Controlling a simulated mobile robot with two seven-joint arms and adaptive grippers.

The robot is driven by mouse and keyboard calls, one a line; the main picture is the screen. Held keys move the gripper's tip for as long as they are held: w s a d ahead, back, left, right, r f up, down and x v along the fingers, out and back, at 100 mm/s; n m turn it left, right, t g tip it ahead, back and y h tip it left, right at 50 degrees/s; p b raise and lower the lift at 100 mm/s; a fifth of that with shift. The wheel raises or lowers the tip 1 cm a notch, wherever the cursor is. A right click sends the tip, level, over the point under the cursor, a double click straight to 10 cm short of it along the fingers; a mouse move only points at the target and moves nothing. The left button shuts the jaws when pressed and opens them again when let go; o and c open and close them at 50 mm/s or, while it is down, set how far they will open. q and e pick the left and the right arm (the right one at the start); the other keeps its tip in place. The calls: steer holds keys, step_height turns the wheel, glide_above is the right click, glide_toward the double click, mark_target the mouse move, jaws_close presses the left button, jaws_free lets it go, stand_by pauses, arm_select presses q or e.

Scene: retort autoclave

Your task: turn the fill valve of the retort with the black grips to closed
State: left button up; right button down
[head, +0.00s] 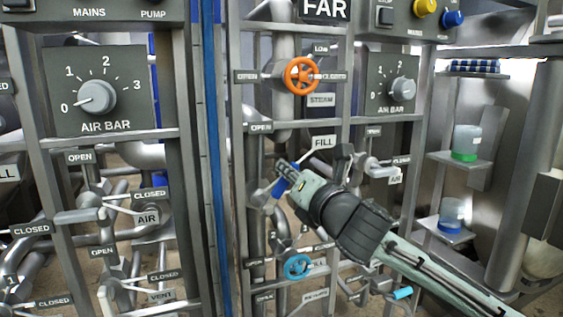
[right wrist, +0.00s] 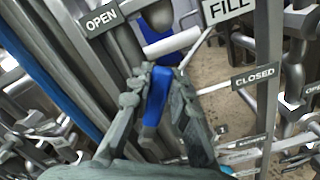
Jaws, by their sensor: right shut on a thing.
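The FILL valve on the frame marked FAR has a lever with a blue grip (head: 280,187); I see no black on this grip. My right gripper (head: 284,174) reaches it from the lower right. In the right wrist view its two fingers (right wrist: 160,84) are shut on the blue grip (right wrist: 154,105). The FILL label (head: 323,141) is above the gripper, and an OPEN label (head: 261,127) is at its upper left. In the right wrist view the CLOSED label (right wrist: 255,78) is to the right. The gripper partly hides the lever, so its exact angle is unclear. My left gripper is out of view.
An orange handwheel (head: 301,76) is above the gripper and a blue handwheel (head: 298,266) below. Another retort's panel with an AIR BAR dial (head: 97,96) and AIR lever (head: 130,211) is at left. Grey posts and pipes crowd the valve. Shelves (head: 462,160) stand at right.

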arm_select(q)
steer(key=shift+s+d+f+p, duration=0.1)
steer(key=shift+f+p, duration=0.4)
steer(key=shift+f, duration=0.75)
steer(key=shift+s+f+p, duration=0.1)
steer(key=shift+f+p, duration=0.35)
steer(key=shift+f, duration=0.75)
arm_select(e)
steer(key=w+d+f+m, duration=0.1)
steer(key=d+f+m, duration=0.2)
steer(key=f+m, duration=0.4)
steer(key=shift+d+m, duration=0.25)
steer(key=shift+m, duration=1.75)
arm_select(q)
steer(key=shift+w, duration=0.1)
arm_select(e)
steer(key=shift+f, duration=0.2)
steer(key=c, duration=1.4)
jaws_free()
steer(key=shift+r, duration=0.1)
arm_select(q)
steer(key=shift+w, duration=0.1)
arm_select(e)
steer(key=v, duration=1.2)
